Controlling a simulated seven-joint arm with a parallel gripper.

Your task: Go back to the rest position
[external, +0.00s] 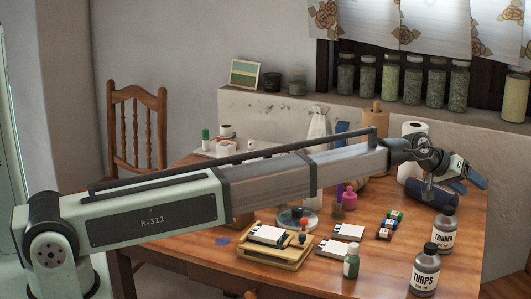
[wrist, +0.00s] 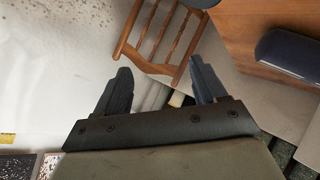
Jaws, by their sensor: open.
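My gripper (external: 464,183) is at the end of my outstretched arm, above the right rear part of the wooden table (external: 390,273). In the wrist view my gripper (wrist: 158,88) shows two dark fingers spread apart with nothing between them. The wrist view is steeply tilted, with a wooden chair (wrist: 160,35) beyond the fingers and a dark blue cylinder (wrist: 288,52) on the table at the upper right. The cylinder (external: 430,194) lies just below my gripper in the external view; I cannot tell whether they touch.
TURPS (external: 425,270) and THINNER (external: 444,231) bottles stand at the table's right front. A paper roll (external: 413,132) stands behind my wrist. Several jars (external: 412,80) line the sill. Cards, a wooden board (external: 262,256) and small bottles crowd the table below my arm. The chair (external: 137,128) stands at the back left.

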